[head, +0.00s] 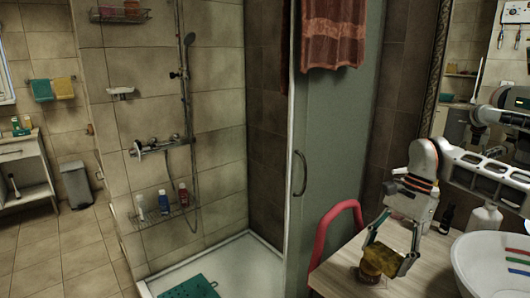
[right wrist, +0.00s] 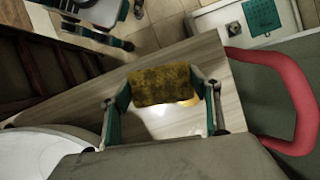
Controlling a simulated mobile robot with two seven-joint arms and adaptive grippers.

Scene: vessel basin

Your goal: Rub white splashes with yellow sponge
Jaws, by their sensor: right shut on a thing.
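My right gripper (head: 385,264) is shut on the yellow sponge (head: 396,238), above the wooden counter. In the right wrist view the sponge (right wrist: 163,85) is a rough, dark-yellow block held between the two teal-lined fingers of the gripper (right wrist: 163,100). A bright white patch (right wrist: 172,122) shows on the counter below it; I cannot tell whether this is a splash or glare. No other white splash can be made out. Part of what looks like my left gripper (right wrist: 130,12) shows at the top of the right wrist view, too cut off to tell its state.
The white basin (head: 466,262) at right holds red, green and blue strips. A white bottle (head: 484,219) stands behind. A red chair back (head: 326,226) rises at the counter's left edge.

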